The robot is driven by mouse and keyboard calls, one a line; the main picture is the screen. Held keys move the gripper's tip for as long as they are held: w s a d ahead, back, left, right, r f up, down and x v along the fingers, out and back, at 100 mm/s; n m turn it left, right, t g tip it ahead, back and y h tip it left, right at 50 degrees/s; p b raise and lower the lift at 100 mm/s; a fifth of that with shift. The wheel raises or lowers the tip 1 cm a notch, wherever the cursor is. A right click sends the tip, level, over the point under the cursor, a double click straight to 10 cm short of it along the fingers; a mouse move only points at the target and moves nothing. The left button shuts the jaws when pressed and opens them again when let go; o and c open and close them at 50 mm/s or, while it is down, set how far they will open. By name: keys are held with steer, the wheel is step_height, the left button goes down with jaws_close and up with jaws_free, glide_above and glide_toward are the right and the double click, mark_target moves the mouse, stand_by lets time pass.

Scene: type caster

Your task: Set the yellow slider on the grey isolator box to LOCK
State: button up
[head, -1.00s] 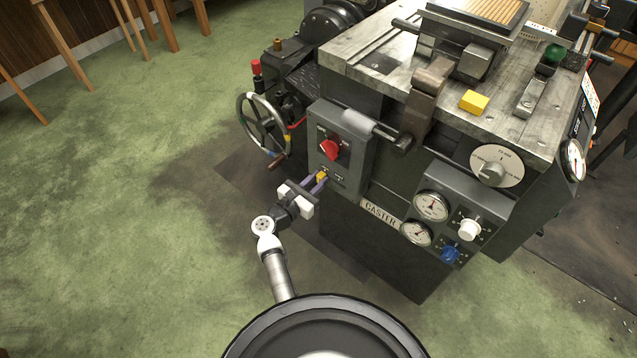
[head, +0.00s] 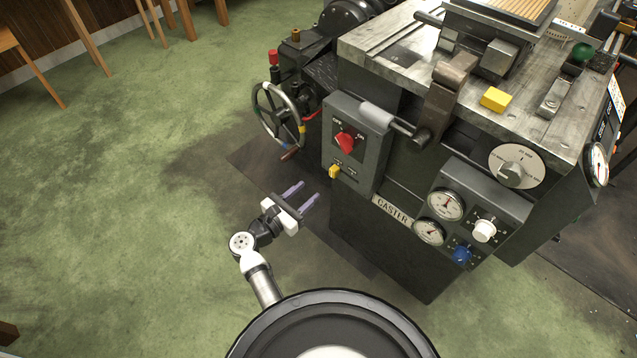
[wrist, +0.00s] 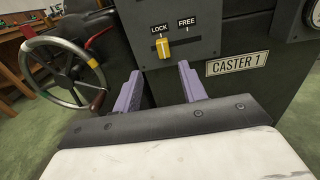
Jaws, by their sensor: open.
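The grey isolator box (head: 367,168) is on the front left of the caster machine. Its yellow slider (head: 334,172) sits low on the face, below the red knob (head: 345,143). In the wrist view the slider (wrist: 163,48) stands at the left, directly under the LOCK label (wrist: 160,28). The FREE label (wrist: 187,22) is to its right. My gripper (head: 308,191) is open and empty, apart from the box, in front of and below the slider. In the wrist view its two purple fingers (wrist: 160,72) are spread below the slider, which is fully visible.
A spoked handwheel (head: 279,115) stands left of the box. A grey cylinder and rod (head: 378,116) stick out at the box's upper right. Gauges (head: 446,205) and a blue knob (head: 462,254) are further right. The green floor (head: 130,200) to the left is clear.

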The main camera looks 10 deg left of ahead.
steer(key=v, duration=0.4)
stand_by(0.5)
